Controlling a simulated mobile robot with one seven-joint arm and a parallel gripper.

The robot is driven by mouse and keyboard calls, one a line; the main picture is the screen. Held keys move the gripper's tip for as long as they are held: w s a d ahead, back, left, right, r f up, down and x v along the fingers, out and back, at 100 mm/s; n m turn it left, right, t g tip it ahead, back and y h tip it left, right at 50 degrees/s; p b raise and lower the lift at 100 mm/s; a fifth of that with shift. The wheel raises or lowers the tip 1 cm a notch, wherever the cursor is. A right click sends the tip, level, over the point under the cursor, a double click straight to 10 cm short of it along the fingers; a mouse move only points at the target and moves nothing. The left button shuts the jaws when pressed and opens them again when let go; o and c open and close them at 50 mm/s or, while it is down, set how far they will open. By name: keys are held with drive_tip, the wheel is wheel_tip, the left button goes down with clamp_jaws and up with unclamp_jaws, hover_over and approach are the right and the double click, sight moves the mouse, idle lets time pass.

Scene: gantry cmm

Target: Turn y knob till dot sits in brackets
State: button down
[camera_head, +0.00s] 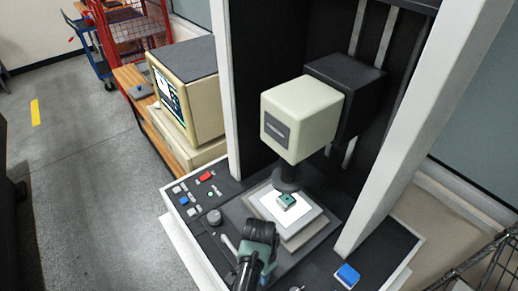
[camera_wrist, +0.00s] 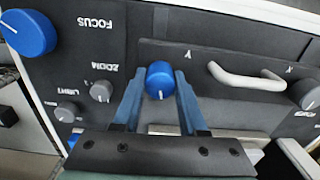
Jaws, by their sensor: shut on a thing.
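In the wrist view, my gripper (camera_wrist: 159,76) has its two fingers on either side of a small blue knob (camera_wrist: 160,82) and is shut on it. The knob has a white line pointing down in the picture, and a small letter that looks like Y is printed beside it. In the head view, my wrist covers this knob and the fingertips. The monitor (camera_head: 166,90) stands at the left, seen at a slant; its lit screen is too small to make out a dot or brackets.
A pale handle (camera_wrist: 245,78) and a grey knob (camera_wrist: 306,94) lie right of my gripper. A large blue FOCUS knob (camera_wrist: 28,33) and a grey ZOOM knob (camera_wrist: 102,91) lie left. The lit stage (camera_head: 268,207) bears a small green part (camera_head: 287,200) under the measuring head (camera_head: 301,115).

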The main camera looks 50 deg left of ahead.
drive_tip(key=m, duration=0.4)
drive_tip(key=shift+r+p, duration=0.1)
drive_tip(key=shift+p, duration=0.25)
drive_tip(key=shift+m, duration=2.1)
drive_tip(key=shift+w, duration=0.1)
drive_tip(key=shift+c, duration=2.2)
unclamp_jaws()
wheel_tip(320, 180, up, 13)
drive_tip(key=b, duration=0.1)
drive_tip(key=shift+b, duration=0.4)
